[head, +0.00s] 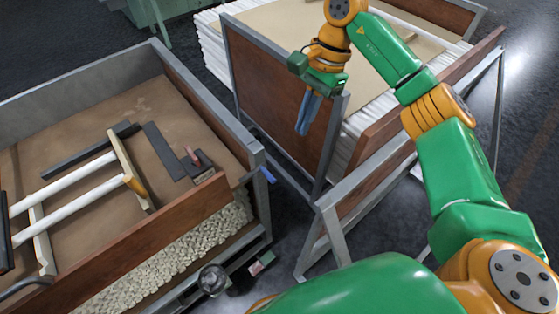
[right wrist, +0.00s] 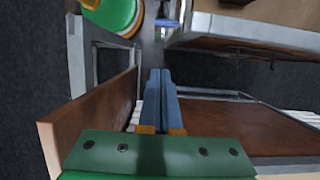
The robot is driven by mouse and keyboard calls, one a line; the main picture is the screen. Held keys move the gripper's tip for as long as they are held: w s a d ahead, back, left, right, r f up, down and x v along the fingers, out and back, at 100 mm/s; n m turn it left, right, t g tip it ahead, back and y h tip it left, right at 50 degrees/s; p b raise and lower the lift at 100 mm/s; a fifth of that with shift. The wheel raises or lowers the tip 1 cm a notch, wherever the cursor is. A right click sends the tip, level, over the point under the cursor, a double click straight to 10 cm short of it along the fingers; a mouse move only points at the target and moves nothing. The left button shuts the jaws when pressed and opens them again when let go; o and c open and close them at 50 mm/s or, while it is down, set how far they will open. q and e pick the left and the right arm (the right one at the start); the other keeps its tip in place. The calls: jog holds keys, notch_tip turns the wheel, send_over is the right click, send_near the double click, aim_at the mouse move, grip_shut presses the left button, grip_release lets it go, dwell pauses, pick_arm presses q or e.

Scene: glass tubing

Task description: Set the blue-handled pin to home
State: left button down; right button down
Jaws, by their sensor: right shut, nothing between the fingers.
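The blue-handled pin (head: 267,175) sits at the near right corner of the left crate, with its blue handle sticking out past the metal frame. It also shows small at the top of the right wrist view (right wrist: 167,23), beside the crate corner. Whether it is seated or drawn out is too small to tell. My right gripper (head: 304,130) hangs above the corner of the right crate, up and to the right of the pin and apart from it. Its blue fingers (right wrist: 163,72) are shut together and empty. My left gripper is not in view.
The left crate (head: 205,97) holds white tubes (head: 75,205) on wooden supports and a dark angled piece (head: 165,150). The right crate (head: 275,95), brown-panelled and metal-framed, stands close under my right gripper. A narrow floor gap separates the crates.

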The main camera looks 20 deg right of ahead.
jog(key=s+a+f+p, duration=0.2)
jog(key=a+f, duration=0.4)
jog(key=f, duration=0.3)
jog(key=shift+s+f+p, duration=0.15)
jog(key=shift+f+p, duration=0.05)
jog(key=shift+p, duration=0.25)
jog(key=a, duration=0.1)
jog(key=s+a+b, duration=0.1)
jog(key=a, duration=0.2)
jog(key=shift+s+a+b, duration=0.3)
jog(key=shift+a+b, duration=0.05)
jog(key=shift+b, duration=0.05)
